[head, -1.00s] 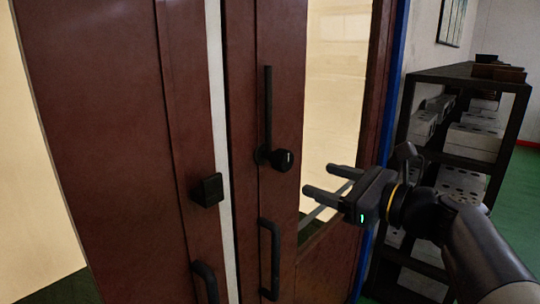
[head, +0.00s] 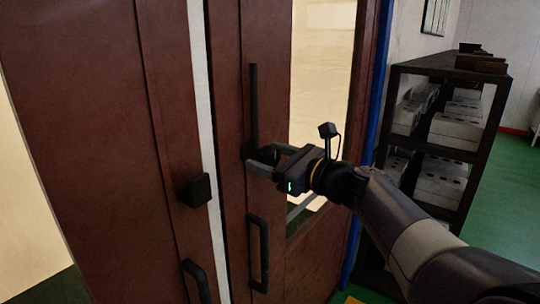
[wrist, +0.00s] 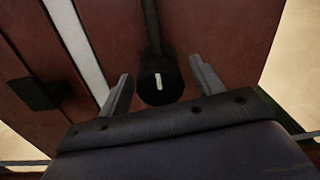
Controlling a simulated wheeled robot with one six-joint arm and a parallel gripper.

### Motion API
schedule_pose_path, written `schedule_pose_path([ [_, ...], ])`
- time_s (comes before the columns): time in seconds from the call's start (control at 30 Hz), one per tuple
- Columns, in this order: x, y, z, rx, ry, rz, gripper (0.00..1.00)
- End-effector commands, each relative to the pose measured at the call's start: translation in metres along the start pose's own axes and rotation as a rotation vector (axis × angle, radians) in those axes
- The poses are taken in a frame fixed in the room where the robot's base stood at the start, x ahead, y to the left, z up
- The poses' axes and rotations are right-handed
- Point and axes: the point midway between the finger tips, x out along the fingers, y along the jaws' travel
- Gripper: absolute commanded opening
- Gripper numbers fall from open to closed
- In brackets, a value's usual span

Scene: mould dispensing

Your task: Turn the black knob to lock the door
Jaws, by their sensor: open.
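The black knob (wrist: 160,86) is on the right door leaf, at the lower end of a vertical black rod (head: 254,105). In the wrist view it shows a white mark standing nearly upright. My gripper (head: 259,160) is open, its fingers reaching to the knob; in the wrist view the knob lies between the two fingertips (wrist: 160,80), with gaps visible on both sides. In the head view the fingers partly hide the knob (head: 268,154). The brown right door leaf (head: 228,120) stands beside the left leaf (head: 90,130), with a pale strip between them.
A black block (head: 195,190) sits on the left leaf. Black pull handles, one on the left leaf (head: 197,280) and one on the right (head: 264,255), are below the knob. A dark shelf (head: 450,68) with pale boxes stands at the right.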

Motion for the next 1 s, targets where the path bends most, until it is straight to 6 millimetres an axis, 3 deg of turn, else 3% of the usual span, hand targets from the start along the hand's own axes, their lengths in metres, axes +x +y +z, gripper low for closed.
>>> schedule_pose_path([
  [0.27, 0.001, 0.0001, -0.0003, 0.0, 0.0, 0.0, 0.62],
  [1.0, 0.0007, 0.0001, -0.0003, 0.0, 0.001, 0.0, 0.01],
])
